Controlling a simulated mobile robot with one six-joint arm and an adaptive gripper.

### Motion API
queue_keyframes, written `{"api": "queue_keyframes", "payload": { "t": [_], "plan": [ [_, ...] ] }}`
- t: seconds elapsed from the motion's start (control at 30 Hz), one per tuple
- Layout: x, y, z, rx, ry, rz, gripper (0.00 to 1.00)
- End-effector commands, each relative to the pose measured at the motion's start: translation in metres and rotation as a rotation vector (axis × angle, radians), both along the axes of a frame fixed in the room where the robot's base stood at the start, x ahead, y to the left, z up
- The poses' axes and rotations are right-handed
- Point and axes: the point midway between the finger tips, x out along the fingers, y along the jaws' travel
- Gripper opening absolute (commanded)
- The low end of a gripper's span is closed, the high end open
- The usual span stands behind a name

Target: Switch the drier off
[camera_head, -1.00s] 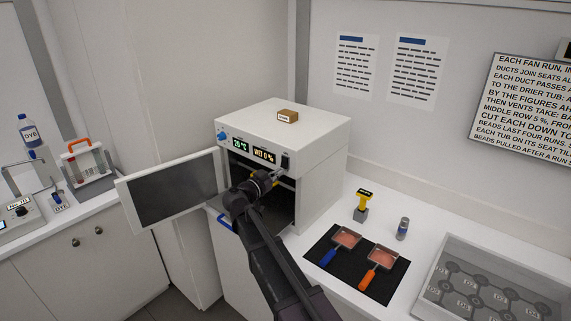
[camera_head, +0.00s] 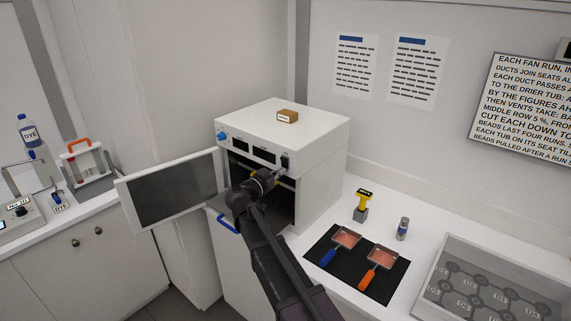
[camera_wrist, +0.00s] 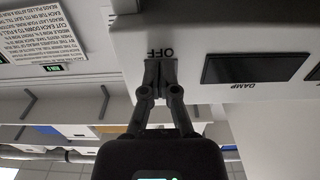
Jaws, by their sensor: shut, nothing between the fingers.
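The drier (camera_head: 318,140) is a white box on the counter with its door (camera_head: 175,188) swung open to the left. Its two front displays (camera_head: 253,149) are dark. A black switch (camera_head: 285,160) is at the right end of its front panel. My gripper (camera_head: 279,171) is at that switch, just below it, shut and empty. In the wrist view the closed fingertips (camera_wrist: 160,66) are right under the OFF label (camera_wrist: 160,53), with the dark DAMP display (camera_wrist: 255,68) beside them. The fingers hide the switch there, so I cannot tell whether they touch it.
A small brown block (camera_head: 288,116) sits on the drier. A black mat (camera_head: 330,262) with two square pans, a yellow-topped tool (camera_head: 363,200) and a small jar (camera_head: 403,228) are to the right. A clear-sided tray (camera_head: 490,285) is at the far right. The open door projects left of my arm.

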Motion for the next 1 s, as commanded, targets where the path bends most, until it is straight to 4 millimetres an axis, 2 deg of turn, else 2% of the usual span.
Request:
{"api": "queue_keyframes", "payload": {
  "t": [0.6, 1.0],
  "plan": [
    [-0.029, 0.022, 0.000, 0.000, 0.000, 0.001, 0.00],
    [-0.031, 0.024, 0.000, 0.000, 0.000, 0.000, 0.00]
  ]
}}
